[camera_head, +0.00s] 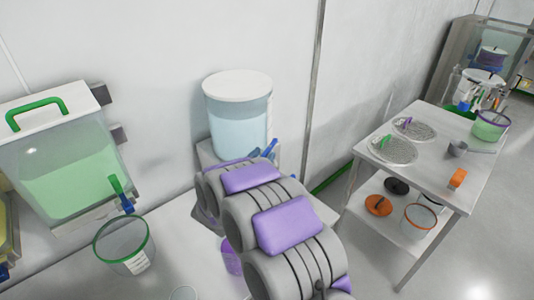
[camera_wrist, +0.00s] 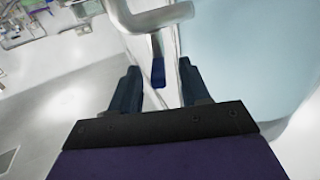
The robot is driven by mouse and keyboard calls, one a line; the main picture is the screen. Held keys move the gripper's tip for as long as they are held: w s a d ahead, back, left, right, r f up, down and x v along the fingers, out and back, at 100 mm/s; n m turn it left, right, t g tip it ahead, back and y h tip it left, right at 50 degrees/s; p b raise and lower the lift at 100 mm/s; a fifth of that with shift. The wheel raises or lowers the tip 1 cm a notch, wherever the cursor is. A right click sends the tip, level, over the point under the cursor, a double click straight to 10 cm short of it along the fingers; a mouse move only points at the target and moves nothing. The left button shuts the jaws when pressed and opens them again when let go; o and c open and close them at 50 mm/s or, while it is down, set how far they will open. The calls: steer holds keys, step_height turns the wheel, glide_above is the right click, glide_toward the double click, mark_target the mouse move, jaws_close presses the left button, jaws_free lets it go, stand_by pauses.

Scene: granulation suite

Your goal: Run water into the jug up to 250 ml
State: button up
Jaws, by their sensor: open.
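A white-lidded tank of pale blue water (camera_head: 238,120) stands on a stand behind my arm, and its wall fills the right of the wrist view (camera_wrist: 245,50). In the wrist view, my gripper (camera_wrist: 160,85) is open. A blue tap lever (camera_wrist: 158,70) shows between its two dark fingers, with no clear contact. A pale curved pipe (camera_wrist: 165,17) is just beyond. In the head view, small blue parts show by the tank's lower right; I cannot tell lever from fingers. A purple vessel (camera_head: 231,257) is mostly hidden behind my arm; I cannot tell whether it is the jug.
A green-liquid tank (camera_head: 65,160) with a blue-green tap stands at left, a green-rimmed clear container (camera_head: 125,245) below it. A clear rim (camera_head: 183,292) shows at the bottom edge. A side table (camera_head: 440,140) at right holds sieves and cups. Floor lies open beyond it.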

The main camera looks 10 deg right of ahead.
mark_target(267, 149)
steer(key=shift+x, duration=1.2)
steer(key=shift+w+d, duration=0.35)
steer(key=shift+w, duration=0.15)
steer(key=shift+c, duration=0.3)
jaws_close()
